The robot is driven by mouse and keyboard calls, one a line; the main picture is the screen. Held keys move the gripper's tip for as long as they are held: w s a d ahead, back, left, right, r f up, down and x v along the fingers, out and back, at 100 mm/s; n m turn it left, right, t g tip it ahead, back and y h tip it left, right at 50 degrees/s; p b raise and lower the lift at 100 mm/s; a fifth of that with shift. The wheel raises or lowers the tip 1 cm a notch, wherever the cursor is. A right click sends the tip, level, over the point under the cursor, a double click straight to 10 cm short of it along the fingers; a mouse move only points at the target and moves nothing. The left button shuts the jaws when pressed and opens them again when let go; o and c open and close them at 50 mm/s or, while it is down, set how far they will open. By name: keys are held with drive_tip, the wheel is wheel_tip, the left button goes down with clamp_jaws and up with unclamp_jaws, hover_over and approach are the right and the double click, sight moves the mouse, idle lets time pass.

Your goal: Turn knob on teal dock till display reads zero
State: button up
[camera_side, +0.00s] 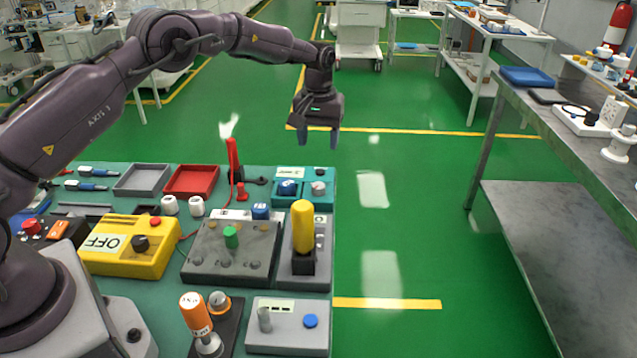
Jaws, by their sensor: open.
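The teal dock (304,173) sits at the far right corner of the work table. It carries a blue knob (288,187), a pale knob (318,187) and a small display (291,172) near its back edge. The display's figures are too small to read. My gripper (320,137) hangs above and beyond the dock, slightly to its right, pointing down. Its two blue-grey fingers are apart with nothing between them. It touches nothing.
On the table (170,290) are a yellow box marked OFF (115,262), a grey panel with a green knob (231,237), an upright yellow handle (303,225), a red tray (192,180) and a red upright lever (232,160). Open green floor lies right of the table.

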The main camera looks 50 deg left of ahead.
sight(319, 185)
wheel_tip(319, 185, down, 12)
idle(0.4)
drive_tip(key=c, duration=0.9)
